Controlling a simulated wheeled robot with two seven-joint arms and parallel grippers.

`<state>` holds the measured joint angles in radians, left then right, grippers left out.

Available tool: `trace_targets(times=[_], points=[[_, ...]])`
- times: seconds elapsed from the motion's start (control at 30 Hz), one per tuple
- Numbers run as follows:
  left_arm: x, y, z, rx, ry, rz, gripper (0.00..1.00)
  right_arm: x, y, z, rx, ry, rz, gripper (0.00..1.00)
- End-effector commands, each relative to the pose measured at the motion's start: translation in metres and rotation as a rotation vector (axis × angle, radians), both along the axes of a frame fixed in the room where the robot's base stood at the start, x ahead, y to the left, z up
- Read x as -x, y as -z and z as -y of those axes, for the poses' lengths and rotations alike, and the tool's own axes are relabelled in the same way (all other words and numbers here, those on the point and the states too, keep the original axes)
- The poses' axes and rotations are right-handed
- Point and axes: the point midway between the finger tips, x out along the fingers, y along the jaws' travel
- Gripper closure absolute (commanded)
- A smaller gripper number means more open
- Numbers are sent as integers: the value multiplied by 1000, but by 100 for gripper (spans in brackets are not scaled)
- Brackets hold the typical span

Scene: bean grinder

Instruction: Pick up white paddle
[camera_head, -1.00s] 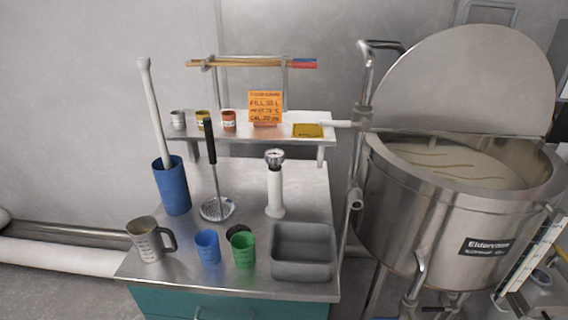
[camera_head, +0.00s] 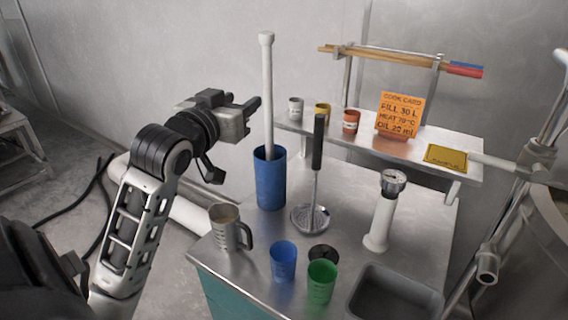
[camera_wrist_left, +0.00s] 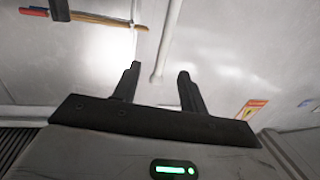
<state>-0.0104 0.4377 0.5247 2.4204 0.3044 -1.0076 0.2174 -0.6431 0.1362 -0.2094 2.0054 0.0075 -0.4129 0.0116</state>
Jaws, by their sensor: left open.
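The white paddle (camera_head: 267,95) stands upright in a tall blue cylinder (camera_head: 270,180) on the steel table, its handle rising well above the rim. My left gripper (camera_head: 252,104) is open, just left of the paddle handle at about the height of its upper part. In the left wrist view the paddle handle (camera_wrist_left: 163,45) shows as a pale rod ahead, between the directions of the two open fingers (camera_wrist_left: 158,78). The gap between the jaws is empty. The paddle's lower end is hidden inside the cylinder. My right gripper is not in view.
A black-handled skimmer (camera_head: 317,150) stands right of the cylinder. A metal jug (camera_head: 224,230), a blue cup (camera_head: 283,262) and a green cup (camera_head: 321,281) stand in front. A shelf (camera_head: 350,148) with small jars and an orange card (camera_head: 399,114) is behind.

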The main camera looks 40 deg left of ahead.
Motion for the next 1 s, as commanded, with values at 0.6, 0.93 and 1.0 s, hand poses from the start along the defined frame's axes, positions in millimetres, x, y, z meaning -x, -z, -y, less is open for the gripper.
trace_targets(times=[0.6, 0.93, 1.0], points=[[-93, -11, -35, 1, -12, 19, 57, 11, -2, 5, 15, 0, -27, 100], [-123, -8, -49, 2, -12, 19, 57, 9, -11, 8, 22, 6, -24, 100], [-132, -7, -53, 2, -12, 20, 57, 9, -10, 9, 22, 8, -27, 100]])
